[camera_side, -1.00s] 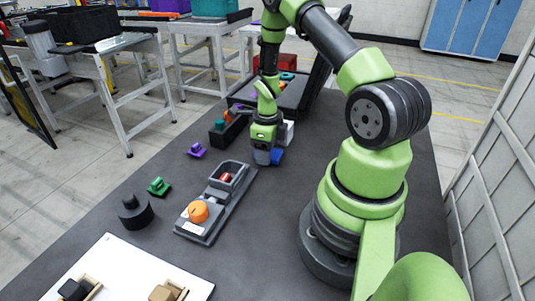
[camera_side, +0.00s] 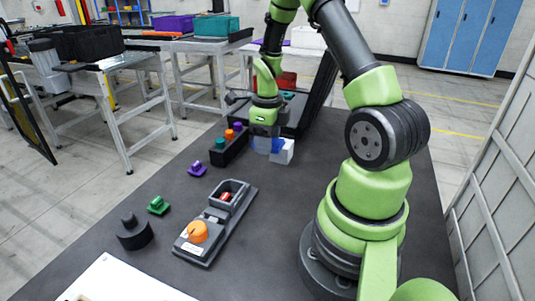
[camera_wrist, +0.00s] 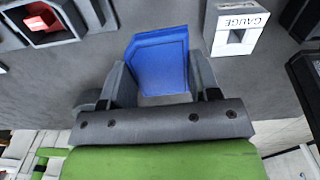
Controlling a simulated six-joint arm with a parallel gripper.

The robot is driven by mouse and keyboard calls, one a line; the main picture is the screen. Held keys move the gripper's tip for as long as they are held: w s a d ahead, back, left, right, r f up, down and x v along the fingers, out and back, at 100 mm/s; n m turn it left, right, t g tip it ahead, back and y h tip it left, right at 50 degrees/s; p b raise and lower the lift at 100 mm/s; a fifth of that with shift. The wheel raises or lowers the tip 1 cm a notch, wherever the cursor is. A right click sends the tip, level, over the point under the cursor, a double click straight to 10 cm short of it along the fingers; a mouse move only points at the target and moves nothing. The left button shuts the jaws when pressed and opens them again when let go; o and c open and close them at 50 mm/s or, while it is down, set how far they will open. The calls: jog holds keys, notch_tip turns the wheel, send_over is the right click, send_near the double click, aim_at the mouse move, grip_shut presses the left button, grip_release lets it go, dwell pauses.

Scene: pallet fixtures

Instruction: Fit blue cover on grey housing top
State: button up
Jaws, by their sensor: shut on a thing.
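The blue cover (camera_wrist: 160,62) is between the two fingers of my gripper (camera_wrist: 160,78) in the wrist view, with the fingers shut on its sides. That end with the red part (camera_wrist: 42,22) also shows at the wrist view's upper left.
A white GAUGE block (camera_wrist: 247,14) stands close to the right of the cover. An orange knob (camera_side: 198,232) is on the housing's near end. A dark rack (camera_side: 232,150) with coloured parts is left of my gripper. Purple (camera_side: 197,169) and green (camera_side: 157,205) parts lie further left.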

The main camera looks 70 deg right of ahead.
jog(key=shift+w+a+r+n, duration=0.1)
jog(key=shift+r+n, duration=0.2)
jog(key=shift+r, duration=0.15)
jog(key=shift+a+r+n, duration=0.15)
jog(key=shift+n, duration=0.45)
jog(key=n, duration=0.3)
jog(key=a+n, duration=0.1)
jog(key=shift+w+r, duration=0.15)
jog(key=shift+w, duration=0.2)
jog(key=n, duration=0.2)
jog(key=a+n, duration=0.1)
jog(key=n, duration=0.2)
jog(key=shift+w+a+r+n, duration=0.15)
jog(key=shift+w+r+n, duration=0.05)
jog(key=shift+w+n, duration=0.2)
jog(key=w+a+r+m, duration=0.1)
jog(key=a+m, duration=0.4)
jog(key=m, duration=1)
jog(key=w+a+r+m, duration=0.1)
jog(key=a+m, duration=0.5)
jog(key=m, duration=0.9)
jog(key=shift+w+d+f, duration=0.1)
jog(key=shift+d+f, duration=0.05)
jog(key=shift+f, duration=1.15)
jog(key=shift+w+d+f, duration=0.1)
jog(key=shift+f, duration=1.15)
